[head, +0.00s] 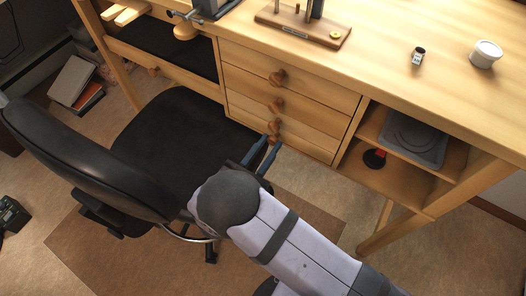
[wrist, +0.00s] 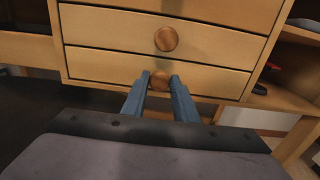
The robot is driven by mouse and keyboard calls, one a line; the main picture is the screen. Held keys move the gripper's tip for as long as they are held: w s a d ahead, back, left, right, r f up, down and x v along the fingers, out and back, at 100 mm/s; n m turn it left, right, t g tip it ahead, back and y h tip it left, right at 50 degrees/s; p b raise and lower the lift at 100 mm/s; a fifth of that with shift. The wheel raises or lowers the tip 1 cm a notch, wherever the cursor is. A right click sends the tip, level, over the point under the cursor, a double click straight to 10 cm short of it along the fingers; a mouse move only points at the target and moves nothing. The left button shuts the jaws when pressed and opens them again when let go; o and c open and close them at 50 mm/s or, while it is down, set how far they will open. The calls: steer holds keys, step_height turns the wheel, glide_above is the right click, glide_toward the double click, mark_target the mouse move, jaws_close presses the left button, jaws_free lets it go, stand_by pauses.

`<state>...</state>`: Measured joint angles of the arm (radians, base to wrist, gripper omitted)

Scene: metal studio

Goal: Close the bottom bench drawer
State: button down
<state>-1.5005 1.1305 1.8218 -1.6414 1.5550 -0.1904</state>
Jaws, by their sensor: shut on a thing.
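The bottom bench drawer (head: 305,142) is the lowest of three pale wooden drawers under the bench top. It also shows in the wrist view (wrist: 105,68), below the drawer with the larger-looking knob. Its round wooden knob (wrist: 160,81) sits between the blue fingertips of my gripper (wrist: 159,77). My gripper (head: 271,142) is shut on this knob, and the fingers partly cover it. I cannot tell clearly how far the drawer front stands out from the ones above.
A black office chair (head: 180,135) stands close on the left of my gripper. To the right of the drawers are open shelves (head: 437,172) with a grey item on them. The bench top (head: 370,70) carries a tool stand (head: 300,32) and a white jar (head: 486,54).

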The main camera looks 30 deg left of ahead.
steer(key=shift+w+r, duration=0.1)
steer(key=shift+w, duration=0.05)
steer(key=c, duration=1.4)
jaws_free()
steer(key=shift+w, duration=0.15)
steer(key=shift+c, duration=0.2)
steer(key=shift+s, duration=0.2)
steer(key=s, duration=0.7)
